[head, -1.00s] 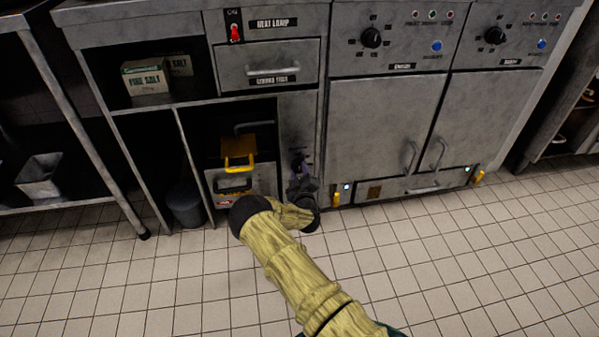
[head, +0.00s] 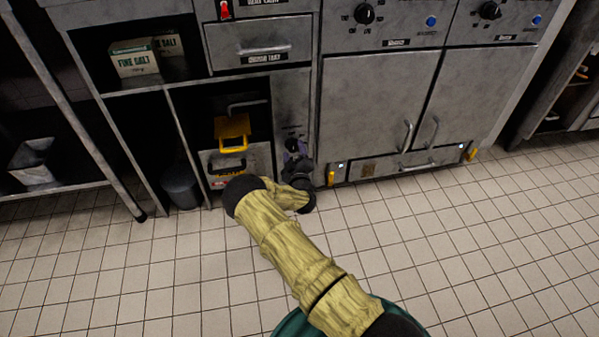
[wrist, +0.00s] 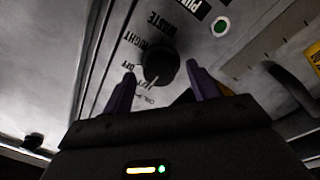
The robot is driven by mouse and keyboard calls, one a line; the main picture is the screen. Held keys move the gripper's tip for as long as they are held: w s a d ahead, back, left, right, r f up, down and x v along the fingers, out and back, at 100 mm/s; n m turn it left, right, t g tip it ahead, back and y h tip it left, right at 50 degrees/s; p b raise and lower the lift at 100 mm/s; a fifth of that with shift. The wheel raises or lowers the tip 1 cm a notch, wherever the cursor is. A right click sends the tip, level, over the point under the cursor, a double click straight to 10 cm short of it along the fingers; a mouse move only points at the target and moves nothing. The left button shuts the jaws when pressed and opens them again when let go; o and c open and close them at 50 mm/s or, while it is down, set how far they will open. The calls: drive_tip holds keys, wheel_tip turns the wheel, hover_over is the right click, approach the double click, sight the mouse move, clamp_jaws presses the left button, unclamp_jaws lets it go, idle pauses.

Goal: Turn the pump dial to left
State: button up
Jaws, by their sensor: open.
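The pump dial (wrist: 161,64) is a dark round knob on a grey metal panel in the wrist view. Around it are labels, with WASTE, RIGHT and OFF legible. A pale mark shows at its lower edge, near lettering too small to read surely. My gripper (wrist: 160,70) is open, with one purple finger on each side of the dial in the picture. I cannot tell whether the fingers touch it. In the head view my gripper (head: 295,148) is low against the narrow panel right of the open bay, and it hides the dial.
A yellow-handled part (head: 232,135) sits in the bay left of my gripper. A grey bin (head: 181,188) stands further left. Two cabinet doors (head: 372,110) with handles are to the right. A green light (wrist: 222,25) is near the dial. The tiled floor (head: 470,240) is clear.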

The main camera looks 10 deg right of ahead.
drive_tip(key=s+p, duration=0.6)
drive_tip(key=s, duration=1)
drive_tip(key=shift+a+f+p, duration=0.35)
drive_tip(key=shift+f, duration=0.1)
wheel_tip(320, 180, up, 16)
drive_tip(key=d+m+g+h+p, duration=0.3)
drive_tip(key=m+g+p, duration=0.1)
drive_tip(key=m+g, duration=0.5)
drive_tip(key=s+a+r+g+y+p, duration=0.2)
drive_tip(key=s+r+g+y+p, duration=0.4)
drive_tip(key=s+r, duration=1.7)
wheel_tip(320, 180, up, 37)
drive_tip(key=g+h+p, duration=0.1)
drive_tip(key=h+p, duration=0.1)
drive_tip(key=p, duration=3.4)
drive_tip(key=shift+s+f+p, duration=0.2)
drive_tip(key=shift+s+p, duration=0.1)
drive_tip(key=shift+s, duration=0.05)
